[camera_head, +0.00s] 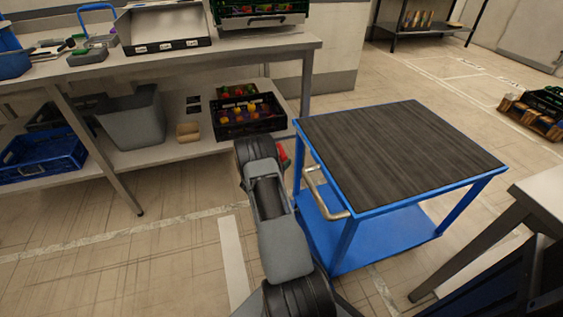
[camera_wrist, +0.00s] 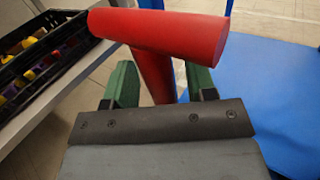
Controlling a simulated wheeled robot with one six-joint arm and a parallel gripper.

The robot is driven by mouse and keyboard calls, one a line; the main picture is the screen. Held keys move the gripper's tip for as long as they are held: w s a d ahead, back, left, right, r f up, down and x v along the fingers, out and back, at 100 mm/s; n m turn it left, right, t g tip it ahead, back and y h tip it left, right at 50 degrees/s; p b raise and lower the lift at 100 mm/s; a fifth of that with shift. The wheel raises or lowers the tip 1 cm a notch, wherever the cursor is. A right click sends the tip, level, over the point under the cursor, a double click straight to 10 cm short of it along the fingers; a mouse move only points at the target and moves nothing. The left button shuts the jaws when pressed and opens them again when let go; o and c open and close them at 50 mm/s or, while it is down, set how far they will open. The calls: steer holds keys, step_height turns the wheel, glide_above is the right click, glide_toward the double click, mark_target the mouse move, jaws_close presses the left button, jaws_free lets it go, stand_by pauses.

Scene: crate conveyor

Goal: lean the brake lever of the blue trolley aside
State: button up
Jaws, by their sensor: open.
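The blue trolley (camera_head: 375,240) stands right of centre in the head view, with a dark ribbed top and a bent handle on its near left side. Its red brake lever (camera_head: 284,154) shows only as a small red piece beside my arm. In the wrist view the brake lever (camera_wrist: 165,32) has a thick red crossbar on a red post. My gripper (camera_wrist: 160,85) has two green fingers, open, one on each side of the post below the crossbar. Whether either finger touches the post cannot be told. In the head view my arm hides the fingers.
A workbench (camera_head: 190,58) with a lower shelf stands to the left, holding a grey bin (camera_head: 135,120), a blue crate (camera_head: 40,155) and a black crate of produce (camera_head: 248,130). A grey table (camera_head: 545,195) stands close at right. Floor is clear at the lower left.

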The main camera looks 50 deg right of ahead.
steer(key=shift+c, duration=0.3)
jaws_close()
stand_by(0.3)
